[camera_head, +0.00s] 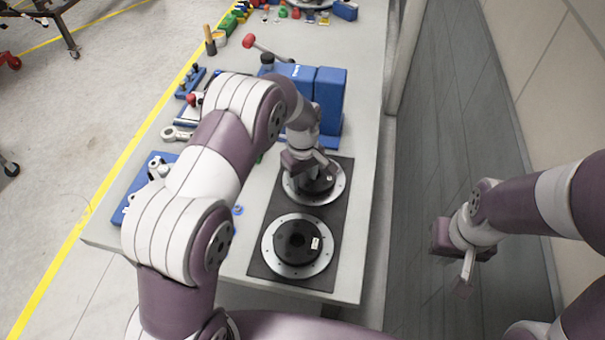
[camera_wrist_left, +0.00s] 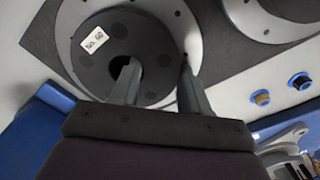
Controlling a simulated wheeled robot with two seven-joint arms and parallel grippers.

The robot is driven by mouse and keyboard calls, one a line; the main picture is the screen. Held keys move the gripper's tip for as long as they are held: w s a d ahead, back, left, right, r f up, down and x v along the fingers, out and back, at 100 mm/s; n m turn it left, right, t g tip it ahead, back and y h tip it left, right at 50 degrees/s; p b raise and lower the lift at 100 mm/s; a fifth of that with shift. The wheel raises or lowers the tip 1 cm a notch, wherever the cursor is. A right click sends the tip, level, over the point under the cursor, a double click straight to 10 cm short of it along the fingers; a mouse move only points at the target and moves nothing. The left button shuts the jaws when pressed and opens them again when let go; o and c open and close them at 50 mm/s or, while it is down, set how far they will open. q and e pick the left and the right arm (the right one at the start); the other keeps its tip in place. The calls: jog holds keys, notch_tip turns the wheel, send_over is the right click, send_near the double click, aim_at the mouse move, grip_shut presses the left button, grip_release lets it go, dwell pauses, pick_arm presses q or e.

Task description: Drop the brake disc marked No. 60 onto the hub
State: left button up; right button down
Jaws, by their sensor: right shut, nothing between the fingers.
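A black brake disc (camera_head: 318,186) with a central hole is at the far silver ring (camera_head: 341,193) on the dark mat. In the left wrist view this disc (camera_wrist_left: 95,68) carries a white label that seems to read No. 60. My left gripper (camera_head: 311,176) points down at it, one finger at the central hole and the other beside the outer rim. Whether the fingers press on the disc is unclear. A second labelled black disc (camera_head: 297,243) lies centred on the near silver ring (camera_head: 269,259). My right gripper (camera_head: 466,268) is shut and empty, away right of the table.
Blue blocks (camera_head: 330,92) stand behind the mat (camera_head: 262,262). A blue fixture (camera_head: 150,180), a red-headed mallet (camera_head: 249,41) and other small parts lie along the left side of the table (camera_head: 357,282). Floor is free right of the table.

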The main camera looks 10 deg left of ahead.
aim_at(302, 178)
pick_arm(q)
jog(key=shift+w+r+p, duration=0.15)
jog(key=shift+r+p, duration=0.15)
jog(key=shift+r, duration=0.05)
grip_shut()
jog(key=shift+r+p, duration=1.95)
jog(key=shift+r, duration=0.5)
jog(key=shift+f, duration=0.1)
